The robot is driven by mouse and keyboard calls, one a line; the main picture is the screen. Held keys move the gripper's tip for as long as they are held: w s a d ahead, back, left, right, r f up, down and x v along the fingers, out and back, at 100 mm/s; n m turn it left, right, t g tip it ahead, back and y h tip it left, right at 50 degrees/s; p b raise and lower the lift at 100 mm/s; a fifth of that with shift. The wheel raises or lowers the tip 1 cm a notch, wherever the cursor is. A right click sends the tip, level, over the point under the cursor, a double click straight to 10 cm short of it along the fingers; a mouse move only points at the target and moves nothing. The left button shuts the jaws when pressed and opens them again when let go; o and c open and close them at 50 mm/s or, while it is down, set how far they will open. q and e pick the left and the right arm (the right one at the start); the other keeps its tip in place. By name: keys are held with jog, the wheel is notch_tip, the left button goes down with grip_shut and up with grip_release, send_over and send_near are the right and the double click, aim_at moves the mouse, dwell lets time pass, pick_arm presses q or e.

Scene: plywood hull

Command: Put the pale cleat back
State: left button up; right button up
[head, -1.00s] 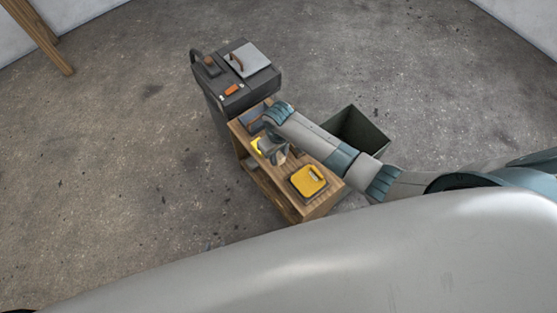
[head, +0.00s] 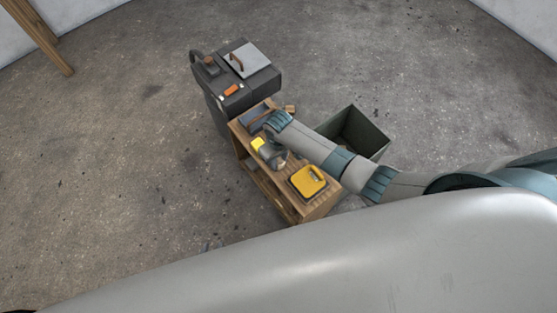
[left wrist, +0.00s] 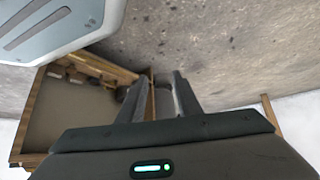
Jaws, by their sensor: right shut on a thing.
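I cannot make out the pale cleat for certain in either view. My right gripper (head: 268,152) is over the middle of the wooden bench (head: 318,212), pointing down. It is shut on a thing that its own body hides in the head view. A small yellow block (head: 257,144) shows right beside it. My left gripper (left wrist: 156,98) shows only in the left wrist view. Its two fingers are apart, with nothing seen between them but background. A small light-brown wooden piece (head: 290,109) shows at the bench's far right edge, behind my right arm.
A yellow case (head: 308,181) lies on the near end of the bench. A dark grey tray (head: 254,117) is at its far end. Beyond stands a dark cabinet (head: 228,103) with a grey lidded plate (head: 249,60) and an orange item (head: 231,90). An open bin (head: 372,135) stands right.

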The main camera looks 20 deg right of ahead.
aim_at(278, 160)
jog(key=o, duration=1)
jog(key=shift+c, duration=0.2)
jog(key=shift+r, duration=0.2)
notch_tip(278, 160, up, 6)
jog(key=shift+f+p, duration=0.15)
jog(key=shift+p, duration=0.3)
pick_arm(q)
jog(key=s, duration=0.2)
jog(key=s+f, duration=0.1)
jog(key=shift+d+g, duration=0.25)
jog(key=shift+g, duration=0.15)
pick_arm(e)
notch_tip(278, 160, up, 6)
pick_arm(q)
jog(key=shift+w+a, duration=0.1)
jog(key=shift+a, duration=0.05)
